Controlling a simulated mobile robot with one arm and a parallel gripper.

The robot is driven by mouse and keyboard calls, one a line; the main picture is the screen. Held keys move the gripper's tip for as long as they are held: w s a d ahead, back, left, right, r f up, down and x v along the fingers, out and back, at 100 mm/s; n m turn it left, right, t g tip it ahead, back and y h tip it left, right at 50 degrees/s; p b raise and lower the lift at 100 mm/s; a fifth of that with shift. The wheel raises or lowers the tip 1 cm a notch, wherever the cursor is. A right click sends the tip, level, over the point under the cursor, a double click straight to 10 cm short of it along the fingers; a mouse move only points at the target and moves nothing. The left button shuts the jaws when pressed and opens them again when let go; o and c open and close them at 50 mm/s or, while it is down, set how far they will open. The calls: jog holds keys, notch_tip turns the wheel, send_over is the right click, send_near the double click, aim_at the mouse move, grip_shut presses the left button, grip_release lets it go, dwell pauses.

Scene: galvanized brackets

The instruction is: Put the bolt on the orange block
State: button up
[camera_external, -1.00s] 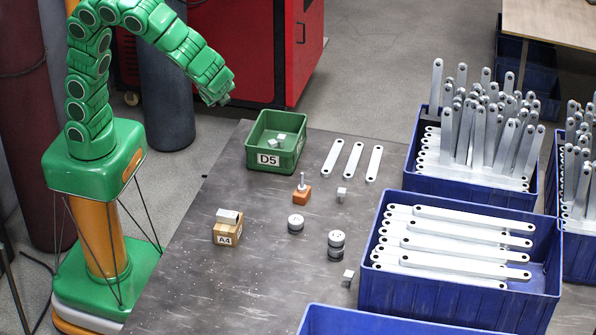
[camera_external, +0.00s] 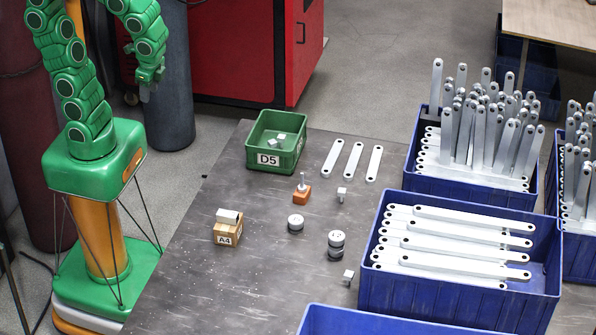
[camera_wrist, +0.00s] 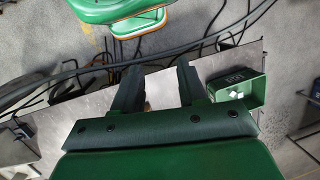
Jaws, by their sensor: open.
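The bolt (camera_external: 302,181) is a small light-grey piece standing upright on top of the small orange block (camera_external: 302,195), near the middle of the table. Nothing of mine touches either of them. My gripper (camera_external: 148,95) is well away to the left, raised beside the table's far left edge. In the wrist view my gripper (camera_wrist: 157,72) has its two dark fingers spread apart with nothing between them. I cannot make out the bolt or the orange block in the wrist view.
The green D5 bin (camera_external: 250,159) holds small pale cubes; it also shows in the wrist view (camera_wrist: 257,97). A box labelled A4 (camera_external: 227,235) carries a grey piece. Round grey parts (camera_external: 296,223) and flat bars (camera_external: 354,160) lie nearby. Blue crates (camera_external: 455,291) of brackets fill the right side.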

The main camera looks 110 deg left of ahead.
jog(key=s+d+n+h, duration=0.1)
jog(key=s+d, duration=0.3)
jog(key=shift+s+r+t+h, duration=0.3)
jog(key=shift+s+r+h, duration=0.05)
jog(key=shift+r+h, duration=0.1)
jog(key=shift+d, duration=0.1)
dwell(0.8)
